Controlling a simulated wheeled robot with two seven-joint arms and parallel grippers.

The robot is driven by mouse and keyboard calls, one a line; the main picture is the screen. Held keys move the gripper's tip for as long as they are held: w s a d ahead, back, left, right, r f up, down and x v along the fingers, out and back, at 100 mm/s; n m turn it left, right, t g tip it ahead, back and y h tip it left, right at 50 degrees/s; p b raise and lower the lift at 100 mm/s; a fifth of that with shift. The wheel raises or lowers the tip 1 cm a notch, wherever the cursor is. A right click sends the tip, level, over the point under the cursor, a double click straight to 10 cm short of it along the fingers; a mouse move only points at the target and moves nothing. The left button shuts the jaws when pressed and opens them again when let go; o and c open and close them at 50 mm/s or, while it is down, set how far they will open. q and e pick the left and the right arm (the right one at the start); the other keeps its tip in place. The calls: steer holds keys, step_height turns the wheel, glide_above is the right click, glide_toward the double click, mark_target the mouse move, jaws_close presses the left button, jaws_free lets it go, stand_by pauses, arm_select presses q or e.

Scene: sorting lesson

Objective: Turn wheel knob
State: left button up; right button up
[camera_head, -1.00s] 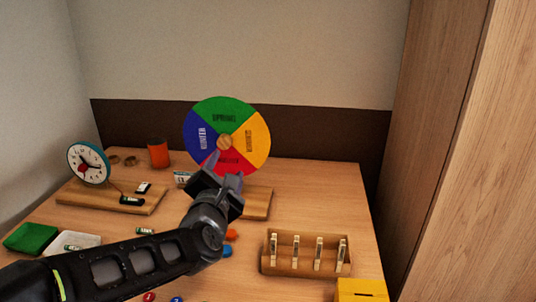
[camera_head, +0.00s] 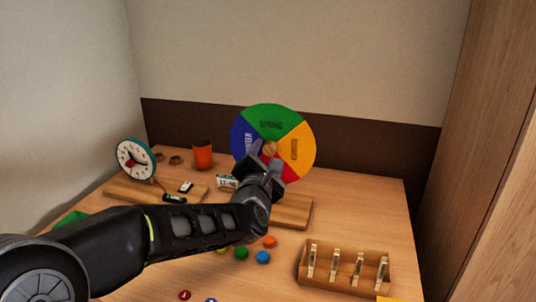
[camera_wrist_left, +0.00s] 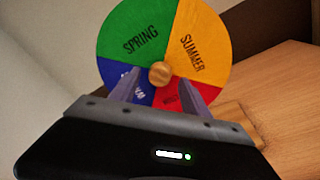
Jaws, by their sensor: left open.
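The season wheel (camera_head: 274,121) stands upright on a wooden base (camera_head: 294,212) near the back of the table. It has green, yellow, red and blue sectors, with "SPRING" on the green one at the top. Its round wooden knob (camera_head: 270,148) sits at the centre and also shows in the left wrist view (camera_wrist_left: 161,74). My left gripper (camera_head: 262,158) is in front of the wheel, just below the knob. In the left wrist view its open fingers (camera_wrist_left: 166,92) stand to the left and right below the knob, with nothing between them. My right gripper is not in view.
A toy clock (camera_head: 134,159) stands on a wooden board at the left, near an orange cup (camera_head: 203,154). A wooden rack (camera_head: 345,268) with several upright pieces is at the front right. Coloured counters (camera_head: 263,257) lie in front of the wheel. The table's right side is fairly clear.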

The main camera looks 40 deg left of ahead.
arm_select(q)
steer(key=shift+w+a, duration=0.3)
steer(key=shift+w, duration=0.3)
jaws_close()
